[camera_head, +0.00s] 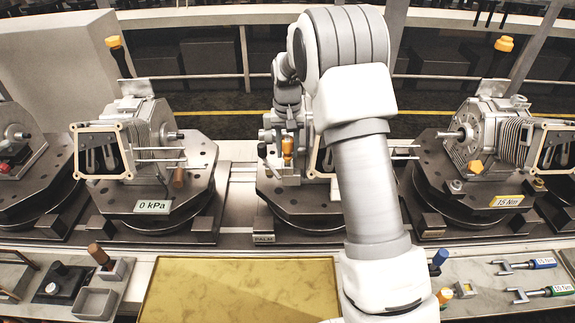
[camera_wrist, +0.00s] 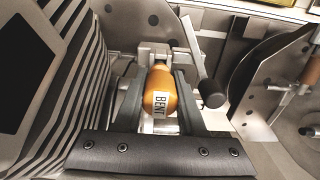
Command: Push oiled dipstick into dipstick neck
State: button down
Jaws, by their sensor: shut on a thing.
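My gripper (camera_wrist: 160,88) is shut on an orange handle (camera_wrist: 158,78) with a white label reading BENT. One dark finger lies on each side of the handle. In the head view the orange handle (camera_head: 287,148) stands at the middle fixture, below my wrist. The rod below the handle is hidden, so I cannot tell how deep it sits or whether it is oiled. A grey metal clamp or bracket (camera_wrist: 153,52) is just beyond the handle. I cannot make out the dipstick neck at this fixture.
A lever with a black knob (camera_wrist: 212,95) stands close right of my gripper. A finned engine block (camera_wrist: 62,90) is close on the left. The middle turntable (camera_head: 275,196) bears a PALM plate. A yellow tray (camera_head: 240,285) lies in front; tools lie at both sides.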

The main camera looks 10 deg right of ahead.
jog(key=shift+f+b, duration=0.6)
jog(key=shift+f, duration=0.5)
jog(key=shift+f, duration=0.1)
jog(key=shift+c, duration=2.2)
grip_release()
jog(key=shift+s, duration=0.1)
